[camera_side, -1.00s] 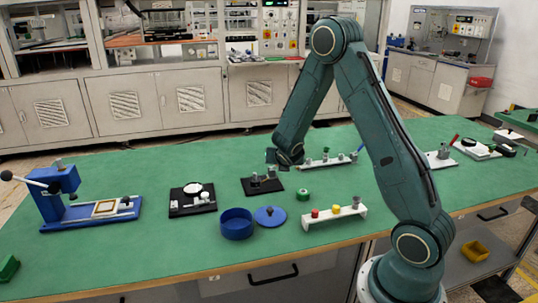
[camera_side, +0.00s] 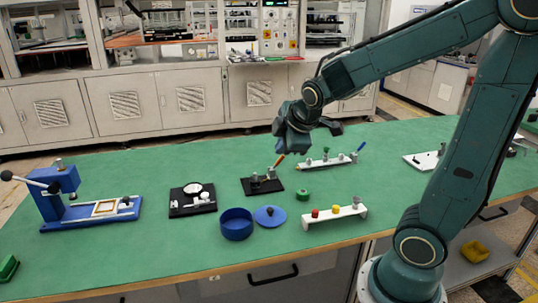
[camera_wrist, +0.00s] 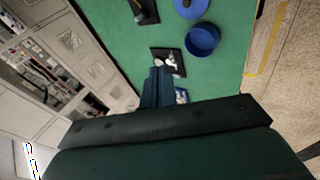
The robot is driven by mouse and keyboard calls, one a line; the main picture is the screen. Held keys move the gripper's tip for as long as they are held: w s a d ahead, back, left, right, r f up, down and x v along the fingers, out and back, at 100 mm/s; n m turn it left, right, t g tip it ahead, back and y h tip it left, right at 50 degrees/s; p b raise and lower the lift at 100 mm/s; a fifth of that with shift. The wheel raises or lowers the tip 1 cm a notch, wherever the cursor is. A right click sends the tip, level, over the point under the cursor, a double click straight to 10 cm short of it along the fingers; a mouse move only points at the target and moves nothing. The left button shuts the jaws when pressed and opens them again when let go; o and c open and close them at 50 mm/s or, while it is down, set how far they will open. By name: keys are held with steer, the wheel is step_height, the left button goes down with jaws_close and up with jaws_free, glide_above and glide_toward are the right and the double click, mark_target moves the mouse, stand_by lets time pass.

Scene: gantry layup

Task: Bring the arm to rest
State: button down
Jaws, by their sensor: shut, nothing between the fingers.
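My gripper (camera_side: 290,148) hangs in the air above the green table (camera_side: 160,240), over the back middle of it, clear of the things below. Its fingers also show in the wrist view (camera_wrist: 157,80), close together with nothing between them. In the side view, my arm reaches in from the right, with its upper links raised and partly out of the picture. Below the gripper, an orange-handled tool (camera_side: 279,160) leans up from a small black stand (camera_side: 258,191).
A white rack (camera_side: 325,164), a front rack with coloured caps (camera_side: 310,226), a blue tub (camera_side: 236,231), its lid (camera_side: 270,222), a black scale-like device (camera_side: 180,208) and a blue press (camera_side: 62,214) stand around. Cabinets (camera_side: 130,105) line the back. The table's left back is bare.

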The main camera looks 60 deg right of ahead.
steer(key=s+a+r+m+y, duration=0.2)
steer(key=s+a+m, duration=0.2)
steer(key=s, duration=0.3)
steer(key=s+a+r+m+g+y, duration=0.1)
steer(key=s+a+r+m+y, duration=0.1)
steer(key=s+a+m, duration=0.2)
steer(key=s+a, duration=0.3)
steer(key=s, duration=0.1)
steer(key=shift+s, duration=0.25)
